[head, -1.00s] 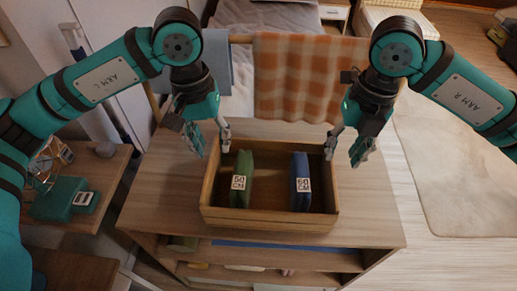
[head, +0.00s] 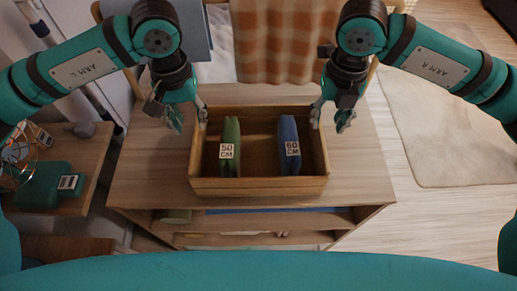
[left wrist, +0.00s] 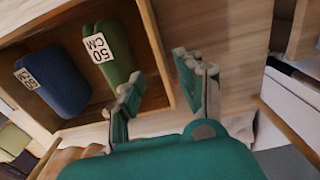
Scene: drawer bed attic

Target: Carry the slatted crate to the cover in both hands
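The wooden crate (head: 260,187) stands on the wooden top of a low shelf unit. It holds a green block labelled 50 CM (head: 230,135) and a blue block labelled 60 CM (head: 289,150). My left gripper (head: 188,117) is open at the crate's left wall, near its back corner. In the left wrist view, its fingers (left wrist: 160,92) are spread, one over the inside of the crate, the other outside the wall. My right gripper (head: 330,118) is open at the right wall, near the back corner. I cannot make out which thing is the cover.
An orange checked cloth (head: 288,45) hangs on a rail behind the crate. A side table with a teal object (head: 42,187) stands at the left. Open shelves lie under the top (head: 130,185). A pale rug (head: 440,140) covers floor at the right.

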